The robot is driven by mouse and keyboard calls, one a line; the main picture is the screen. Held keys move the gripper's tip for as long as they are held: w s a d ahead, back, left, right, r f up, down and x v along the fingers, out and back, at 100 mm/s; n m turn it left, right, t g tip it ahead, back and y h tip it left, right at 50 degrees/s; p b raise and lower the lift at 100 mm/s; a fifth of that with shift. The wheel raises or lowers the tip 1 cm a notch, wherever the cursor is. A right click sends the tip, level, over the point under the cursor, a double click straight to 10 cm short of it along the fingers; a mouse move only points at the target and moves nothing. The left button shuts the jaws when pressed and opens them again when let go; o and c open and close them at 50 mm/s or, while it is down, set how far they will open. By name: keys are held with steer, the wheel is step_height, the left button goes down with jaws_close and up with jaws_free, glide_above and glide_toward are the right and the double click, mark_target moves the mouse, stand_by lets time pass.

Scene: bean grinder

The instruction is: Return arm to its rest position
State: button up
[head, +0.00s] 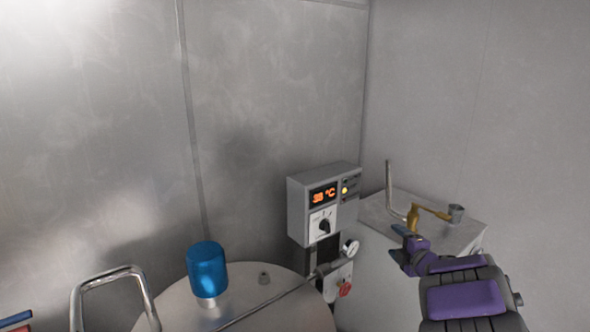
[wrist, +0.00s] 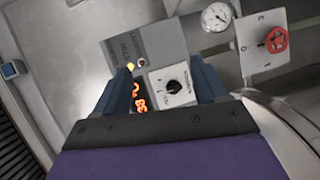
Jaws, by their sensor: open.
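My gripper (head: 402,247) is at the lower right of the head view, on my purple and dark grey arm. Its two blue fingers are apart in the wrist view (wrist: 160,88), with nothing held between them. In the head view it is in front of the bench with the brass tap and to the right of the control box (head: 300,211). The wrist view looks toward the control box (wrist: 172,86), which shows tilted between and beyond the fingers, with its orange display and dial.
A round metal lid (head: 262,312) carries a blue cylinder (head: 207,270). A gauge (head: 350,247) and a red knob (head: 344,289) sit below the control box. A metal handle (head: 113,274) stands at lower left.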

steer(key=s+d+r+m+g+h, duration=0.1)
steer(key=s+d+m+g+h, duration=0.2)
steer(key=s+m, duration=0.4)
steer(key=s+d+r+m+g+h, duration=0.1)
steer(key=s+r+m+g+h, duration=0.15)
steer(key=s+m+h, duration=0.5)
steer(key=s+a+f+m+g+y, duration=0.1)
steer(key=s+a+f+g+y, duration=0.1)
steer(key=s+a, duration=0.5)
steer(key=s+a+f+m+g+y+b, duration=0.1)
steer(key=s+a+g, duration=0.5)
steer(key=s, duration=1.3)
steer(key=s+a+f+m+g+y+b, duration=0.1)
steer(key=s+a+f+m+g+y, duration=0.2)
steer(key=s, duration=1)
steer(key=a+f+g+y, duration=0.1)
steer(key=a+f, duration=0.2)
steer(key=a, duration=0.2)
steer(key=shift+s, duration=0.15)
